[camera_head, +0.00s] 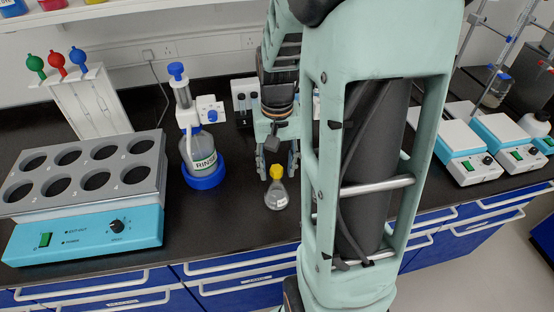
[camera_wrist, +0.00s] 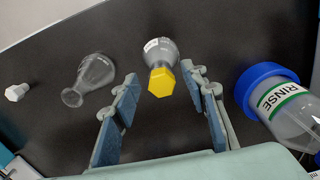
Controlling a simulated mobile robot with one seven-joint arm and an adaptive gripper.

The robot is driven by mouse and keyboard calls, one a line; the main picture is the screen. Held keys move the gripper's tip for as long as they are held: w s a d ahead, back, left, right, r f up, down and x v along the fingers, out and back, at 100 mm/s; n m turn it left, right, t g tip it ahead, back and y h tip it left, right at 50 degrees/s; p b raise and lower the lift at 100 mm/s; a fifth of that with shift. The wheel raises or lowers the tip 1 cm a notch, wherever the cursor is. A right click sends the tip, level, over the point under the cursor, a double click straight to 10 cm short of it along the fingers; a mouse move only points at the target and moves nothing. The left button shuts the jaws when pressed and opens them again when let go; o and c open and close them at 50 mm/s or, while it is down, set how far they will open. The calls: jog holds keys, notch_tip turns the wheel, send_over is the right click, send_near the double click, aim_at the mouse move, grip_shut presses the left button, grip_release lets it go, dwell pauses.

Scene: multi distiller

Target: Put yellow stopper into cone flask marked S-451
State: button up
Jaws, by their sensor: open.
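The yellow stopper (camera_head: 276,172) sits in the mouth of a clear cone flask (camera_head: 277,197) that stands upright on the black bench. In the wrist view the yellow stopper (camera_wrist: 161,82) and its flask (camera_wrist: 161,52) show ahead, with a white label too small to read. My gripper (camera_wrist: 164,86) is open, its fingers on both sides of the stopper with gaps left and right. A second clear cone flask (camera_wrist: 88,78) without a stopper stands to the left in the wrist view; no readable mark shows. In the head view my arm hides that side.
The RINSE bottle (camera_head: 201,150) in a blue ring stands close to the yellow-stoppered flask. A small white stopper-like piece (camera_wrist: 17,92) lies beyond the open flask. A grey-and-blue block heater (camera_head: 85,200) stands left; white-topped hotplates (camera_head: 455,138) stand right.

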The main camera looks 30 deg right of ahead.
notch_tip(320, 180, up, 12)
dwell(0.4)
jog(key=shift+f, duration=0.1)
